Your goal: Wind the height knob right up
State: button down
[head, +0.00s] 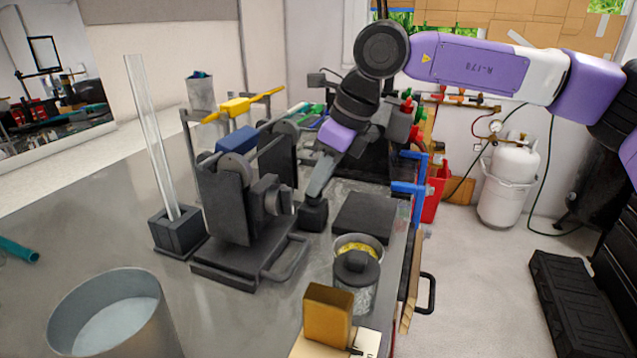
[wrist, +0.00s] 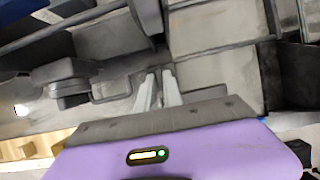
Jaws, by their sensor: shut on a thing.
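A dark upright stand (head: 228,205) sits on a flat base on the bench, with a looped handle (head: 288,262) at the base's right. A dark round knob (head: 272,197) with a pale end sticks out from the stand's right side. I cannot tell for sure that it is the height knob. My gripper (head: 313,226) reaches down just right of the stand, low over the bench. In the wrist view its two pale fingers (wrist: 157,92) are close together, right of the looped handle (wrist: 110,88). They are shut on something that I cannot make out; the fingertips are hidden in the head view.
A clear glass rod (head: 150,135) stands in a dark block (head: 178,232) left of the stand. A large metal pot (head: 115,312) is in front.

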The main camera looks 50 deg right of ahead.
dwell(0.4)
jog(key=c, duration=1.5)
grip_release()
jog(key=shift+v, duration=3.9)
